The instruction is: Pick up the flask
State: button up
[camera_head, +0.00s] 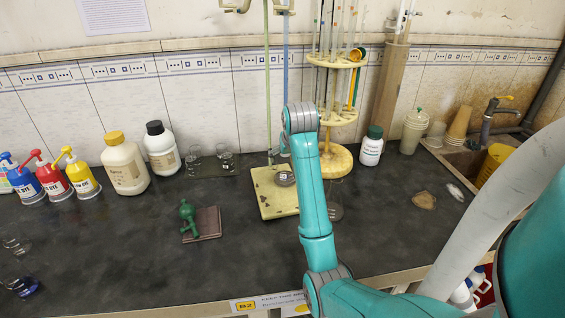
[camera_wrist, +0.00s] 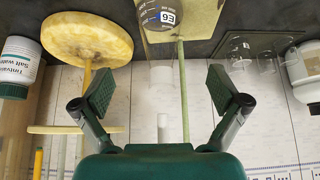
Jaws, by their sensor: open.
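A glass flask marked E6 (camera_wrist: 160,17), with a dark band at its label, shows at the top of the wrist view. In the head view the flask (camera_head: 284,178) stands on the pale yellow base plate (camera_head: 270,204) of the burette stand, partly hidden by my arm. My gripper (camera_wrist: 160,88) is open and empty, its two fingers spread wide. The flask appears in the gap between the fingers but farther off, and no contact shows. In the head view my arm hides most of the gripper.
The stand's rod (camera_wrist: 182,90) rises close to the flask. A yellow round pipette rack (camera_head: 334,160) and a green-capped bottle (camera_head: 371,147) are to the right. Small glass beakers (camera_head: 226,160) stand to the left. The dark bench's front middle is fairly clear.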

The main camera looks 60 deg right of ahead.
aim_at(286, 163)
jog(key=x, duration=0.5)
jog(key=shift+d, duration=0.15)
jog(key=shift+x, duration=2.85)
jog(key=shift+w, duration=0.15)
jog(key=shift+c, duration=0.3)
jog(key=c, duration=1.5)
jog(key=shift+r, duration=0.2)
